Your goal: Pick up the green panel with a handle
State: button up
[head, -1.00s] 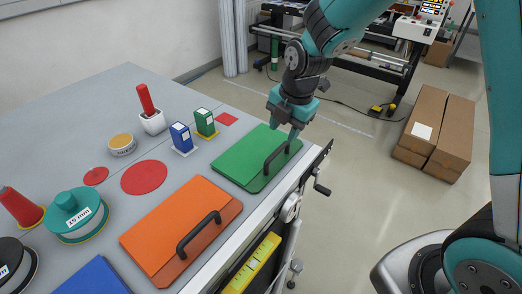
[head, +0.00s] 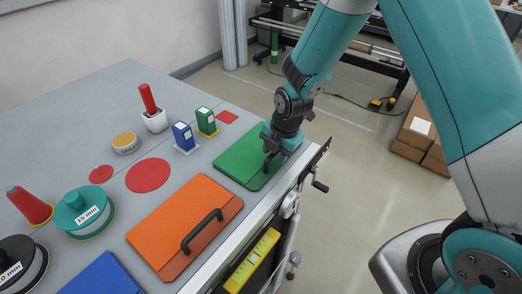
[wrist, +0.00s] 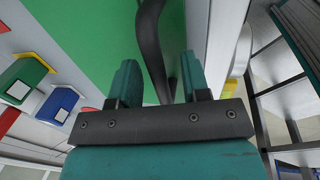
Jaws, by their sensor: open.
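The green panel (head: 239,158) lies flat on the grey table near its right edge. Its black handle (wrist: 152,45) runs between the two teal fingers of my gripper (wrist: 160,85) in the wrist view. My gripper (head: 272,152) is open and low over the panel's right side in the head view, hiding part of the panel and most of the handle. Whether the fingers touch the handle cannot be told.
An orange panel (head: 165,225) with a black handle and a blue panel (head: 100,278) lie nearer. A blue box (head: 183,136) and a green box (head: 205,121) stand left of the green panel. A crank (head: 319,186) sticks out past the table edge.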

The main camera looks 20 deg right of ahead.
grip_shut()
jog(key=shift+r, duration=0.1)
